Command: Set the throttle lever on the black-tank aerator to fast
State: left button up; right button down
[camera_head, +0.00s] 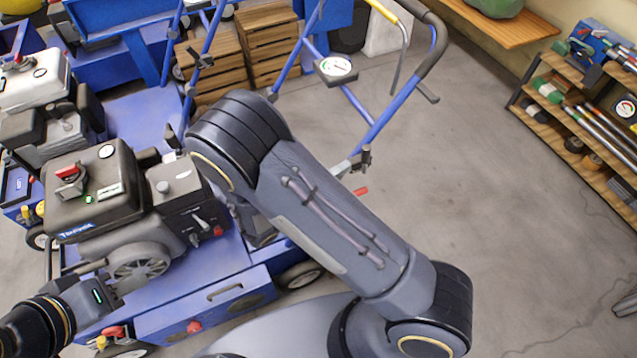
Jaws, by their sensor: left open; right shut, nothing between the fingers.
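The black-tank aerator (192,297) stands at the left, with a blue deck and a dark engine. Its black tank (100,212) has a red knob and a green light on top. On the engine's side box, a small pale lever (201,222) stands beside a red knob (217,231). I cannot read any marking there or tell its setting. My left gripper (112,292) is open at the lower left, in front of the engine below the tank, away from the pale lever. My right arm crosses the middle, its elbow beside the engine; its gripper is hidden.
A white-tank aerator (42,80) stands behind at the left. A blue handlebar frame (385,110) with a round dial (336,68) rises behind my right arm. Wooden crates (268,45) stand at the back. A shelf (570,125) lines the right wall.

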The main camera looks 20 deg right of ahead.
aim_at(365, 154)
jog(key=x, duration=0.3)
jog(key=shift+w+d+r, duration=0.1)
jog(key=shift+d, duration=0.15)
jog(key=shift+r, duration=0.15)
jog(key=d+y+p, duration=0.1)
jog(key=p, duration=0.3)
jog(key=d+r+g+y+p, duration=0.1)
jog(key=y+p, duration=0.1)
jog(key=p, duration=0.3)
jog(key=shift+d+r+m+y, duration=0.2)
jog(key=shift+r+m+y, duration=0.1)
jog(key=shift+w+d+f+p, duration=0.1)
jog(key=shift+d+f+p, duration=0.1)
jog(key=shift+d+p, duration=0.15)
jog(key=shift+f, duration=0.1)
jog(key=shift+a, duration=0.1)
